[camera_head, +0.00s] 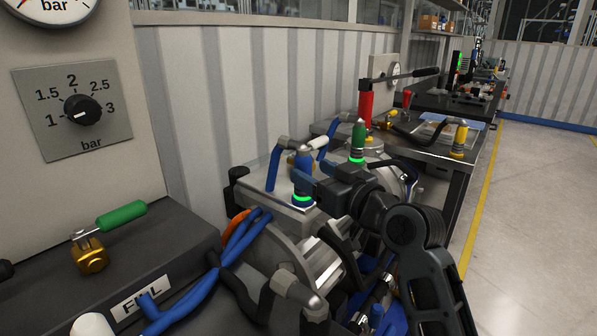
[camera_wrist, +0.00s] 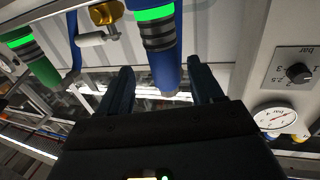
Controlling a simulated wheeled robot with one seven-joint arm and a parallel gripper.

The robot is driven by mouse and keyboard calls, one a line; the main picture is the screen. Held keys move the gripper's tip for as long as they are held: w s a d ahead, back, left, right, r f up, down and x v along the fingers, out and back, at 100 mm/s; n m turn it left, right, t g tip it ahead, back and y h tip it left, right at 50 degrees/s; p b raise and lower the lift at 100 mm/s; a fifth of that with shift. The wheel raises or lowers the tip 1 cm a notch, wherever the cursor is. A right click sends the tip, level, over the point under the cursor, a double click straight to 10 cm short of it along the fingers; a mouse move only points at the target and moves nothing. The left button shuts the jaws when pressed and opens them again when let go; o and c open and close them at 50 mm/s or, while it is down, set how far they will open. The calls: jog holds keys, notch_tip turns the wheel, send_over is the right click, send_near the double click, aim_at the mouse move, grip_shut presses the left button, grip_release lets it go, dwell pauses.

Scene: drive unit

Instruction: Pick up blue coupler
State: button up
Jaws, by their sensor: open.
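The blue coupler (camera_head: 300,165) stands upright on the grey metal drive unit (camera_head: 285,205) in the head view, with a lit green ring near its base. My gripper (camera_head: 316,184) reaches in from the right, close beside it. In the wrist view the blue coupler (camera_wrist: 165,65) appears between the two open fingers of my gripper (camera_wrist: 161,68), with gaps at both sides. I cannot tell how deep it sits between them. The near finger and part of the coupler's far side are hard to make out in the head view.
A green coupler (camera_head: 358,138) with a lit ring stands just behind my gripper. Blue hoses (camera_head: 240,240) and metal fittings (camera_head: 298,291) crowd the front. A panel with a pressure dial (camera_head: 82,109) and green-handled valve (camera_head: 121,216) stand left. A yellow coupler (camera_head: 460,138) is on the bench behind.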

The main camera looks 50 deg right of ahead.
aim_at(309, 168)
jog(key=x, duration=0.3)
jog(key=p+x, duration=0.1)
jog(key=shift+w+a+r, duration=0.2)
jog(key=shift+w+r, duration=0.05)
jog(key=shift+r, duration=0.1)
jog(key=shift+w+d+f, duration=0.1)
jog(key=shift+w+f, duration=0.05)
jog(key=shift+w, duration=0.5)
jog(key=shift+c, duration=0.3)
jog(key=c, duration=1)
jog(key=shift+c, duration=0.5)
